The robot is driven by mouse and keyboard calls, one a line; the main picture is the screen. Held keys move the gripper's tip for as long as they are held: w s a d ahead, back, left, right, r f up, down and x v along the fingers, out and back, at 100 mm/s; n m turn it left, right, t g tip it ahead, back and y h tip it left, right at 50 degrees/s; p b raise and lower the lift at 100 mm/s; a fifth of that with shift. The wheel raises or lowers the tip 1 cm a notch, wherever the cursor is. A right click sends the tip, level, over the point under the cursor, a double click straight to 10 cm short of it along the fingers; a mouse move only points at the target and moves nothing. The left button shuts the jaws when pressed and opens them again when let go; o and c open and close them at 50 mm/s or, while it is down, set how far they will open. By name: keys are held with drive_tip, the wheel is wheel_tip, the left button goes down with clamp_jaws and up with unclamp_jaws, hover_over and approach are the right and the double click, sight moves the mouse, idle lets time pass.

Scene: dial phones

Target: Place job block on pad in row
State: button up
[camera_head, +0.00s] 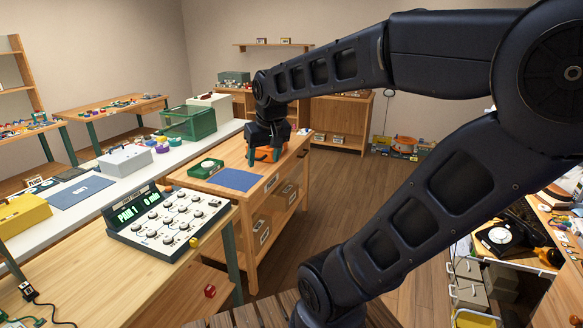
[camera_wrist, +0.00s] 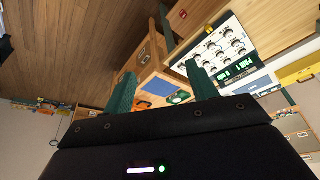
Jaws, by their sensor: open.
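My gripper (camera_head: 263,158) hangs over the far part of the wooden bench, fingers apart. In the wrist view its two green fingers (camera_wrist: 161,72) are spread with nothing between them. A blue pad (camera_head: 236,180) lies flat on this bench, in front of the gripper; it also shows in the wrist view (camera_wrist: 158,87). A small green box with a pale round top (camera_head: 206,168) is left of the pad. A small yellow cube (camera_head: 194,242) sits by the console's front edge and a red cube (camera_head: 210,291) is lower down. I cannot tell which thing is the job block.
A console with knobs and a green display (camera_head: 166,219) stands on the near table. An orange thing (camera_head: 266,153) is behind my fingers, partly hidden. Left, a white counter holds a larger blue mat (camera_head: 80,191), a grey box (camera_head: 125,160) and a green crate (camera_head: 188,122).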

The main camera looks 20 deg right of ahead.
drive_tip(key=s+d+f+m, duration=0.1)
drive_tip(key=s+d, duration=0.4)
drive_tip(key=s, duration=0.1)
drive_tip(key=shift+d+f+t+h, duration=0.25)
drive_tip(key=shift+f+t+h, duration=0.05)
drive_tip(key=shift+f, duration=0.05)
drive_tip(key=shift+s, duration=0.1)
idle(0.8)
